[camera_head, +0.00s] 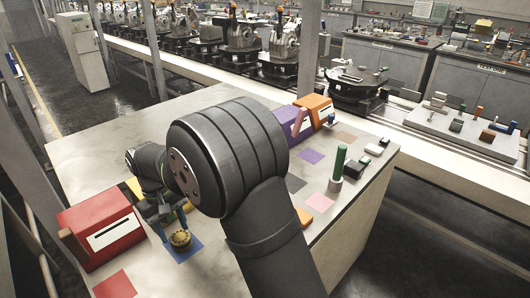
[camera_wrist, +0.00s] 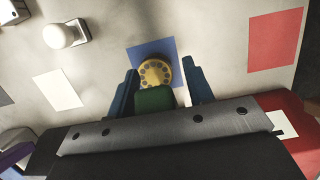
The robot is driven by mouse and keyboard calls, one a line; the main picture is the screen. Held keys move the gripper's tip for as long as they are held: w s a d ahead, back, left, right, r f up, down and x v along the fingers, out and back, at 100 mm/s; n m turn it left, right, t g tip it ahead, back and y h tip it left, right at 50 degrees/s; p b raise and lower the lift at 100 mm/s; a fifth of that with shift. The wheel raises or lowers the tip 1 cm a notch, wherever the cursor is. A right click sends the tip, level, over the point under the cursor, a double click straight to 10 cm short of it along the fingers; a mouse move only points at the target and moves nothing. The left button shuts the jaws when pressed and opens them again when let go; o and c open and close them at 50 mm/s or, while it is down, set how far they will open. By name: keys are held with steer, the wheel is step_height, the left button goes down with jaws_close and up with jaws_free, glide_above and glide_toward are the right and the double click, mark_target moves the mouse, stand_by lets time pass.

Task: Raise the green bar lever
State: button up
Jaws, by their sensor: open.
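An upright green bar (camera_head: 339,163) stands on a short grey base at the right side of the table. It looks like the green bar lever, but I cannot make out its joint. My gripper (camera_head: 171,226) is at the left side of the table, well apart from the green bar. Its blue fingers are open above a round brass knob (camera_head: 181,240) on a blue square (camera_head: 186,254). In the wrist view, the knob (camera_wrist: 155,73) shows between and beyond the fingertips. A dark green piece (camera_wrist: 153,98) sits between the fingers, probably part of my gripper.
A red box (camera_head: 99,230) stands left of my gripper. Purple (camera_head: 288,119) and orange (camera_head: 316,110) boxes stand at the back. Flat coloured squares mark the tabletop. My arm hides the table's middle. A conveyor (camera_head: 430,146) runs behind.

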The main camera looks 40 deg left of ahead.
steer(key=shift+d+f+y, duration=0.2)
steer(key=shift+f+y, duration=0.35)
steer(key=shift+d+f+y, duration=0.2)
steer(key=shift+f+y, duration=0.35)
step_height(320, 180, up, 18)
steer(key=w+d+m, duration=0.1)
steer(key=w+d, duration=0.3)
steer(key=w, duration=0.8)
steer(key=w+d+m+t+y, duration=0.1)
steer(key=w+d, duration=0.3)
steer(key=w, duration=0.9)
steer(key=shift+w+d+r+t, duration=0.15)
steer(key=shift+w+d+t, duration=0.15)
steer(key=shift+d, duration=0.1)
steer(key=shift+c, duration=0.2)
